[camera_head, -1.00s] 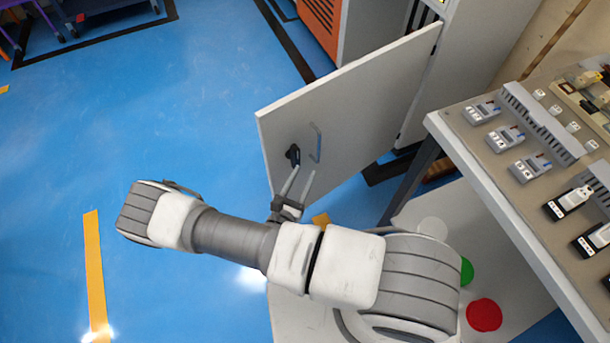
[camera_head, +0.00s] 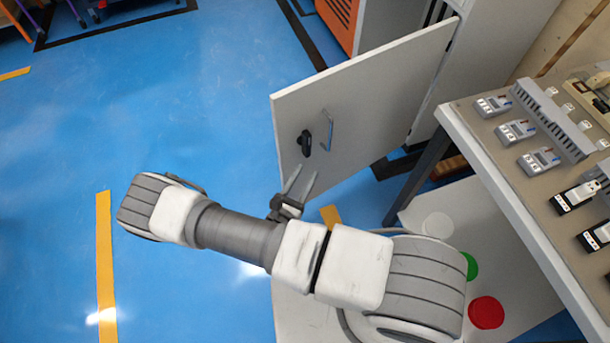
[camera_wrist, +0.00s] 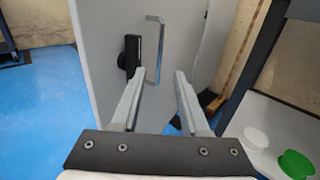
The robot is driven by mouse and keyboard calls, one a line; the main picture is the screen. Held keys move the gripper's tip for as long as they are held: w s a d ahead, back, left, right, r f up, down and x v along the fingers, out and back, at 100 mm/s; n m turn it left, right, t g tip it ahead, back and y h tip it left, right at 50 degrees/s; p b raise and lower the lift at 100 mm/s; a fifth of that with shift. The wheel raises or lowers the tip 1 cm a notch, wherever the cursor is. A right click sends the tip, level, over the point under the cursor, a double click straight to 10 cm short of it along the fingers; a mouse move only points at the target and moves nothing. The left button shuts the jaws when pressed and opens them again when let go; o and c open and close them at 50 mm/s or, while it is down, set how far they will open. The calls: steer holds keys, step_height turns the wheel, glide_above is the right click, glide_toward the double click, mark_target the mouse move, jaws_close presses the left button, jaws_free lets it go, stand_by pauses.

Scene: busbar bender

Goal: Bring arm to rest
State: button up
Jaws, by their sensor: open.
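My gripper (camera_head: 302,180) is open and empty, its two fingers pointing toward the white cabinet door. In the wrist view the open fingers (camera_wrist: 157,80) show in front of the door, with nothing between them. The door (camera_head: 375,95) stands swung open from the cabinet. It bears a black latch knob (camera_head: 306,143) and a metal handle (camera_head: 328,130), which also shows in the wrist view (camera_wrist: 158,45). In the head view the fingertips are just below the knob and look apart from it. My arm stretches across the lower middle of the head view.
A workbench (camera_head: 480,165) with several electrical modules stands at the right. Red (camera_head: 486,312) and green (camera_head: 472,265) round buttons are on a white surface below it. Blue floor (camera_head: 190,100) is open at the left. An orange cabinet (camera_head: 338,20) stands at the back.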

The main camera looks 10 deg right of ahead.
stand_by(0.4)
steer(key=s+d+r+m+g+p, duration=0.25)
steer(key=r+m+g, duration=0.55)
steer(key=r, duration=0.6)
steer(key=s+d+r+m+g+p, duration=0.1)
steer(key=d+r+m+g+p, duration=0.25)
steer(key=r+m+g, duration=0.6)
steer(key=s+r+m+t+y+p, duration=0.2)
steer(key=s+r+m+y, duration=0.1)
steer(key=r, duration=0.7)
steer(key=s+r+m+t+y+p, duration=0.1)
steer(key=s+r+m+t+y, duration=0.2)
steer(key=r, duration=0.7)
steer(key=s+r+m+t+y+p, duration=0.2)
steer(key=s+r+m+t+y, duration=0.1)
steer(key=r, duration=0.7)
steer(key=shift+s+d+r+m+y+p, duration=0.35)
steer(key=shift+s+m+y, duration=0.45)
steer(key=shift+m, duration=0.45)
steer(key=shift+a, duration=0.15)
